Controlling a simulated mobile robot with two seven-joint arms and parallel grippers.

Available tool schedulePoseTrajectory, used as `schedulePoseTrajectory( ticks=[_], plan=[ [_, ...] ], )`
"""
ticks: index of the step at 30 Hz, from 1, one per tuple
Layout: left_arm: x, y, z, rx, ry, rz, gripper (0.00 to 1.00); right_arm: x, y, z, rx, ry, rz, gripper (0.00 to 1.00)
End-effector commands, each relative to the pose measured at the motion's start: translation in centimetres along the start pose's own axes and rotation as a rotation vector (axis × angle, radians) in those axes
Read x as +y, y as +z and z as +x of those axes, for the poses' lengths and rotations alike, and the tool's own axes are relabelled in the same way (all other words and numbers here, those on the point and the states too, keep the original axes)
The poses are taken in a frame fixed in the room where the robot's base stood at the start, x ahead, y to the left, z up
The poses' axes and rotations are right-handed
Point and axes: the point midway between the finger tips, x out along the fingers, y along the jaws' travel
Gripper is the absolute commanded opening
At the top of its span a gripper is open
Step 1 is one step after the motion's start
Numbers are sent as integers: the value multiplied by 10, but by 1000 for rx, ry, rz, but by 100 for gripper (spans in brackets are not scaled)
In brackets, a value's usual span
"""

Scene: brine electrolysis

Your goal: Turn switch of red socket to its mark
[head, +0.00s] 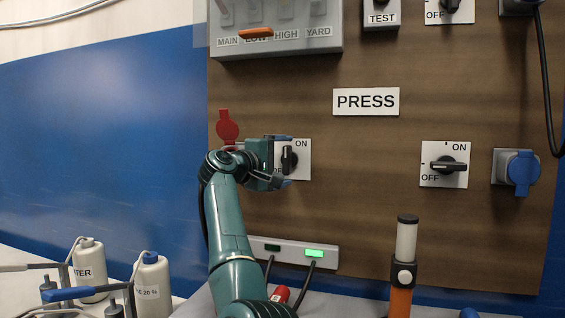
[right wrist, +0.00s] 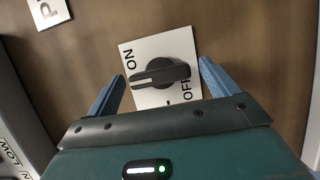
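The red socket (head: 228,127), with its round red cover, is on the brown board, partly hidden behind my right gripper. The white switch plate (head: 304,158) beside it reads ON at upper right; its OFF label is partly hidden. Its black knob (head: 289,160) stands upright in the head view. In the right wrist view the knob (right wrist: 160,73) lies nearly level, and a small black tick shows on the plate below it. My right gripper (head: 283,160) is open, with its blue fingers (right wrist: 160,88) on either side of the knob, apparently apart from it. My left gripper is not in view.
A similar switch (head: 444,165) with a level knob and a blue socket (head: 519,168) are to the right. A PRESS sign (head: 366,101) and a grey switch box (head: 275,45) are above. A signal lamp (head: 404,250) stands lower right; bottles (head: 152,285) stand lower left.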

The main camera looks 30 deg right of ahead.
Motion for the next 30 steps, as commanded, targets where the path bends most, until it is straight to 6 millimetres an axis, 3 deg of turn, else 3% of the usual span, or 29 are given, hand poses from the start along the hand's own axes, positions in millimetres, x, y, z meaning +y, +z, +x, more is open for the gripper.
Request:
schedulePoseTrajectory(
  ticks=[7, 11, 24, 30],
  plan=[
    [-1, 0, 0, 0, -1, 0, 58, 0, 0, -1, 0, 1, -1, 87],
    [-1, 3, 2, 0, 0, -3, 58, -1, -1, -12, 3, 2, 0, 87],
    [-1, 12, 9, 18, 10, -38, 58, -2, 0, -104, 3, 2, 0, 87],
    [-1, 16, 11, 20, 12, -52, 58, -1, 0, -126, 0, 3, -1, 87]
  ],
)
